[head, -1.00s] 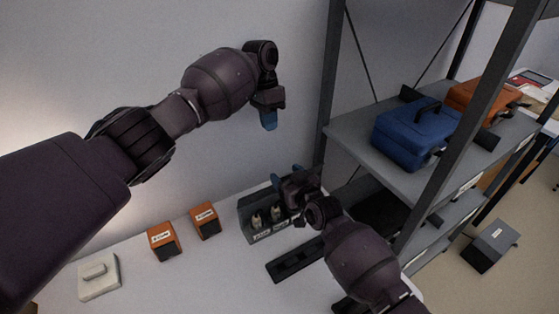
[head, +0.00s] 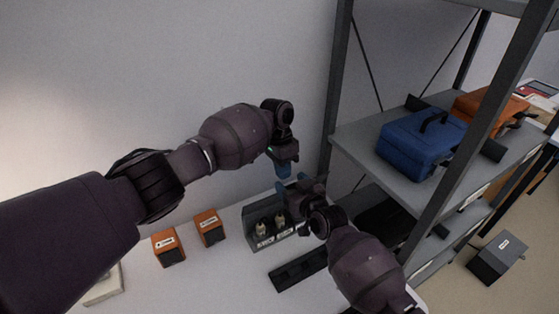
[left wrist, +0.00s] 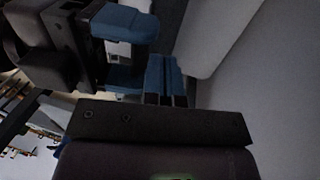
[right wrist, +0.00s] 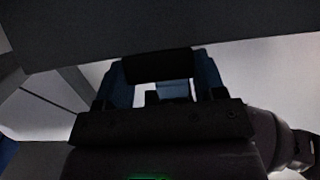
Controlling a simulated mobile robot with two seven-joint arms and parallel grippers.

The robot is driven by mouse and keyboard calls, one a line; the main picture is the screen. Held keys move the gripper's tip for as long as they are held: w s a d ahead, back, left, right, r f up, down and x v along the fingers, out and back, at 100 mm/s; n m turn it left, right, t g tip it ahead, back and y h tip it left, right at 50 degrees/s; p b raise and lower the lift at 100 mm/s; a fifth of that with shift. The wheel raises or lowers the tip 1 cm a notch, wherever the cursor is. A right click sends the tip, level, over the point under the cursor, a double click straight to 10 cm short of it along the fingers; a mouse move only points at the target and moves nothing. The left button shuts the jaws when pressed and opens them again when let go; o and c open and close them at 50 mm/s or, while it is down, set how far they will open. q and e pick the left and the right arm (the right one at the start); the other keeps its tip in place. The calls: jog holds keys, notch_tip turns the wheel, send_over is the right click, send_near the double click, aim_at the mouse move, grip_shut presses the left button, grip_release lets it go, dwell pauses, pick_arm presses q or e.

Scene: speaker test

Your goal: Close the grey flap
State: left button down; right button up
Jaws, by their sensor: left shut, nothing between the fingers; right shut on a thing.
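A dark grey box (head: 252,237) stands on the white table, with two small pale-topped pegs and labels at its front. In the right wrist view, a dark grey panel (right wrist: 150,28), probably the grey flap, carries a dark bar (right wrist: 158,66). My right gripper (head: 292,186) is shut on this bar, with its blue fingers on either side (right wrist: 160,80). The flap's angle is unclear behind my gripper in the head view. My left gripper (head: 283,171) is shut and empty, pointing down just above my right gripper. Its blue fingers also show in the left wrist view (left wrist: 165,82).
Two orange boxes (head: 168,248) (head: 209,227) stand left of the grey box. A black slotted bar (head: 299,269) lies in front of it. A grey shelf (head: 365,140) with a blue case (head: 420,145) rises close on the right.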

aim_at(288, 186)
pick_arm(q)
jog(key=shift+s+d+f, duration=0.3)
jog(key=shift+s+d, duration=0.1)
jog(key=shift+s, duration=0.2)
pick_arm(e)
jog(key=shift+s+f, duration=0.1)
jog(key=shift+f, duration=0.2)
pick_arm(q)
jog(key=shift+s+d+f, duration=0.25)
jog(key=shift+s+d, duration=0.2)
jog(key=shift+s, duration=0.15)
jog(key=shift+s+d, duration=0.15)
pick_arm(e)
jog(key=shift+r, duration=0.1)
jog(key=o, duration=1.3)
jog(key=shift+r, duration=0.1)
pick_arm(q)
jog(key=shift+a, duration=0.2)
